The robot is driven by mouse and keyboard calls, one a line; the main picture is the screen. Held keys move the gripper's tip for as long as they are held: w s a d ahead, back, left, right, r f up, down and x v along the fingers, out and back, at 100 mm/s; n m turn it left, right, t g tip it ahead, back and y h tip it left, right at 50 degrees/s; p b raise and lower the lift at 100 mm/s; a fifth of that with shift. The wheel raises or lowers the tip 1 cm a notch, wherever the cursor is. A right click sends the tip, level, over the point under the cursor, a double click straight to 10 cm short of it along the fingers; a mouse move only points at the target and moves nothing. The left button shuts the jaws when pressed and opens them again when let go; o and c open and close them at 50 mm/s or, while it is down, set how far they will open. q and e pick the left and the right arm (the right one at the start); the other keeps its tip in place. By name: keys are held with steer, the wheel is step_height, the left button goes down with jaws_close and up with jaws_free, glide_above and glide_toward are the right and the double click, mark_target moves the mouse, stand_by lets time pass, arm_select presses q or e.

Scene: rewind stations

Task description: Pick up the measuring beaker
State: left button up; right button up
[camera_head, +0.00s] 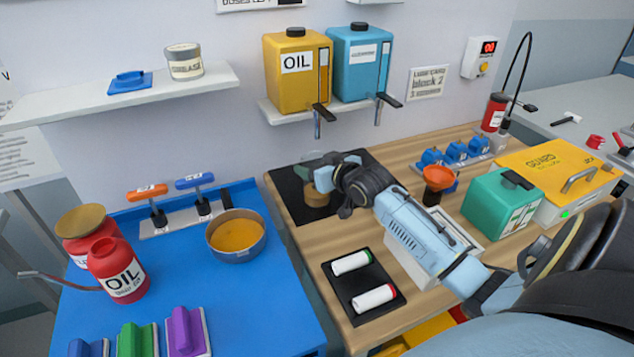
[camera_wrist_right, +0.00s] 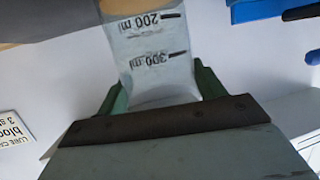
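The measuring beaker (camera_head: 318,197) is clear, with something tan showing in or through its lower part. It appears over the dark mat on the wooden counter; I cannot tell whether it touches the mat. My right gripper (camera_head: 334,178) is at the beaker, coming from the right. In the right wrist view the beaker (camera_wrist_right: 152,50) shows upside-down 200 ml and 300 ml marks. There the green fingers of the right gripper (camera_wrist_right: 162,90) lie against both its sides, seemingly shut on it. My left gripper is not in view.
A dark tray (camera_head: 360,290) with two capped rolls lies in front. A pan (camera_head: 237,237) and a red oil can (camera_head: 118,270) stand on the blue table at left. An orange funnel (camera_head: 437,178) stands right of the gripper.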

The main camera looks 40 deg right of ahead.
steer(key=c, duration=0.9)
steer(key=shift+r, duration=0.1)
steer(key=shift+c, duration=0.2)
